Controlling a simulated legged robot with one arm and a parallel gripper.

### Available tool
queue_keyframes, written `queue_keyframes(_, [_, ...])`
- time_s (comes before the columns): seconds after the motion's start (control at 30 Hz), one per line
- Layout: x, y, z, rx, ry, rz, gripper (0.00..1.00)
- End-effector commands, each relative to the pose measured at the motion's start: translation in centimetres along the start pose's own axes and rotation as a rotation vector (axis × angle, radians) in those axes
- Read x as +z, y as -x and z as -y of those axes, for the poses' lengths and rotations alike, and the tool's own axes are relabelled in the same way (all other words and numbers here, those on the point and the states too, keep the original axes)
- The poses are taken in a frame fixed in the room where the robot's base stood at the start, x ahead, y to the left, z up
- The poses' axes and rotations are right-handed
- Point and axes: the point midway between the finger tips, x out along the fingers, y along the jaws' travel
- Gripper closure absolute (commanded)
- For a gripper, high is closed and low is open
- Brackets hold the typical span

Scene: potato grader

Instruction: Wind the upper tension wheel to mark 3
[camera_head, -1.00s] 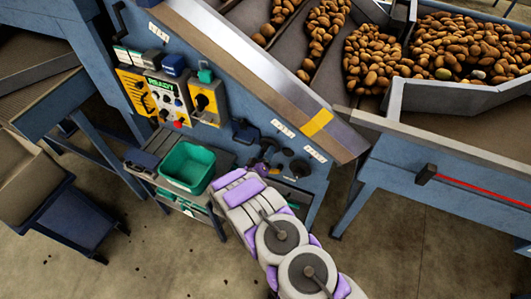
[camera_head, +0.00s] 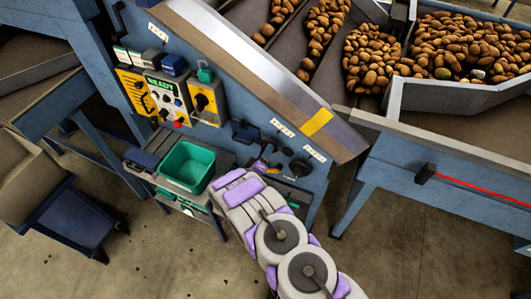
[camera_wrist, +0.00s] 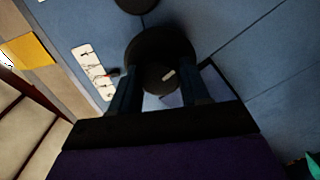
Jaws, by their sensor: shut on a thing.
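The upper tension wheel is a dark round wheel on the blue machine panel. In the wrist view, the wheel (camera_wrist: 158,52) sits between my gripper's two fingers (camera_wrist: 160,88), with a short pale mark on its face. In the head view, my gripper (camera_head: 262,160) is at the wheel and partly hides it. My gripper is shut on the wheel. A white scale plate (camera_wrist: 92,70) with a small red pointer is beside the wheel; its numbers are too small to read.
Another dark wheel (camera_head: 299,169) is lower right on the panel. A green bin (camera_head: 187,166) stands on a shelf to the left, under a control panel with a green display (camera_head: 162,88). A sloping metal edge (camera_head: 262,78) runs above the wheels.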

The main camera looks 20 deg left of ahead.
Motion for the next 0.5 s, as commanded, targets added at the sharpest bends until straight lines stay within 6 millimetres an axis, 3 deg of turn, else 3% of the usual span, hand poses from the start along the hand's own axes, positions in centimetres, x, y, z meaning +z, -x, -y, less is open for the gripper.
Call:
queue_keyframes(0.3, [-0.25,0.1,0.02,-0.002,-0.003,-0.006,0.29])
queue_keyframes(0.5, [-0.03,0.07,-0.28,-0.001,-0.006,-0.004,0.29])
